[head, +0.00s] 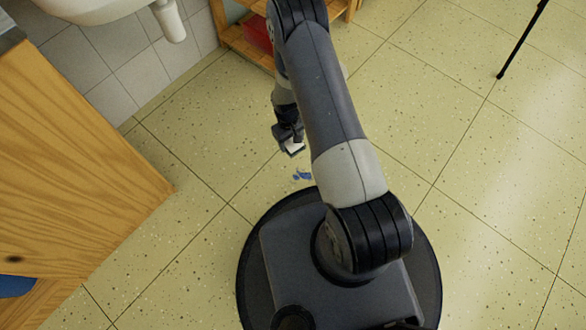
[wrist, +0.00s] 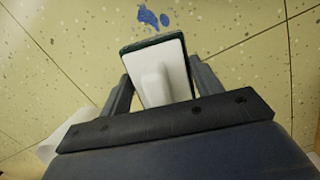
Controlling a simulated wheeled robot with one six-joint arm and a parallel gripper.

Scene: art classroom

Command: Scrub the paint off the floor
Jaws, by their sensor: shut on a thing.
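A small blue paint patch (head: 302,175) lies on the tiled floor, just in front of my base. In the wrist view the paint (wrist: 152,17) shows as two blue blots beyond the far end of the scrubber. My gripper (head: 291,143) is shut on a white-backed scrubber (wrist: 160,72) with a dark pad edge, one finger on each side of its grip. The scrubber (head: 294,148) points down toward the floor near the paint, apart from it in the picture. I cannot tell whether its pad touches the floor.
A wooden cabinet (head: 70,170) stands at the left. A sink (head: 90,8) with its drain pipe is at the top left, and a wooden shelf (head: 245,45) with a red box is at the top. A thin black leg (head: 520,45) stands at top right. The floor at right is clear.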

